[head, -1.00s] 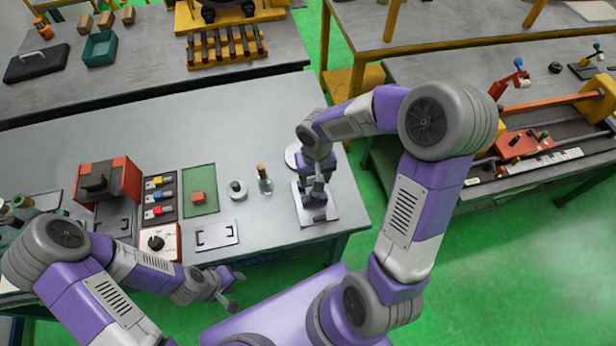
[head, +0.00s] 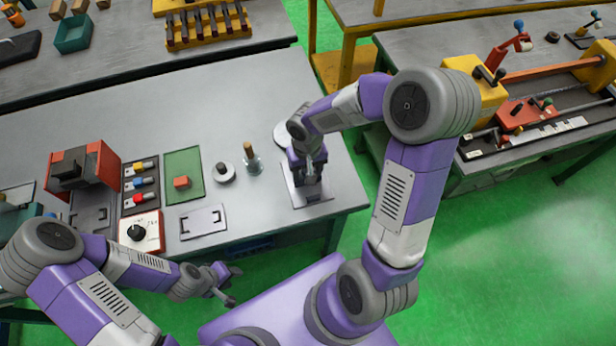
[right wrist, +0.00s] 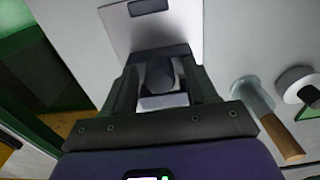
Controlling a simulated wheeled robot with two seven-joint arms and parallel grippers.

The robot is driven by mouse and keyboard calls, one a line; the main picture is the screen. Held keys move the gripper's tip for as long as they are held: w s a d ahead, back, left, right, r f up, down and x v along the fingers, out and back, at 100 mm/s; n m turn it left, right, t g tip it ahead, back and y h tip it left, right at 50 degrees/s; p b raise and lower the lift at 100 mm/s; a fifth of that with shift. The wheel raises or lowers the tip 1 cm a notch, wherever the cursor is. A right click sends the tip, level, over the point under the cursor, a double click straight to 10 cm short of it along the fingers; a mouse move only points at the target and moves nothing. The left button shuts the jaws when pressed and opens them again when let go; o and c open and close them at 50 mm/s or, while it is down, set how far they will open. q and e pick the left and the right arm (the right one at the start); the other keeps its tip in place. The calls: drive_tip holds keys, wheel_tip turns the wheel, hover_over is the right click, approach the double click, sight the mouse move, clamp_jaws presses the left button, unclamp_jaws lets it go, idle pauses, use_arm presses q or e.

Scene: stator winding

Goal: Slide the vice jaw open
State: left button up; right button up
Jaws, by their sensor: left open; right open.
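A pale metal plate (head: 318,198) lies near the right end of the grey bench, with a dark slot in it. What looks like the small vice, a dark block with a round knob (right wrist: 160,73) and a pale piece under it, stands at the plate's near part in the right wrist view. My right gripper (head: 309,176) points down over the plate and hides most of this. Its fingers (right wrist: 160,88) are apart, one each side of the knob; I cannot tell whether they touch it. My left gripper (head: 229,287) is open and empty off the bench's front edge.
A wooden-handled tool (head: 250,157) and a round grey spool (head: 225,172) stand left of the plate. Further left are a green mat (head: 185,165) with a red block, a switch panel, a dial box (head: 139,232) and a red machine (head: 100,168). The bench's back is clear.

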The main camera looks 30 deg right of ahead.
drive_tip(key=shift+s+f, duration=0.2)
drive_tip(key=shift+f, duration=0.1)
drive_tip(key=c, duration=0.3)
drive_tip(key=shift+s, duration=0.15)
drive_tip(key=shift+s+a, duration=0.1)
drive_tip(key=shift+s+a+f+b, duration=0.15)
drive_tip(key=shift+s+b, duration=0.3)
drive_tip(key=shift+s, duration=0.6)
drive_tip(key=o, duration=0.3)
drive_tip(key=shift+a, duration=0.1)
drive_tip(key=shift+r, duration=0.2)
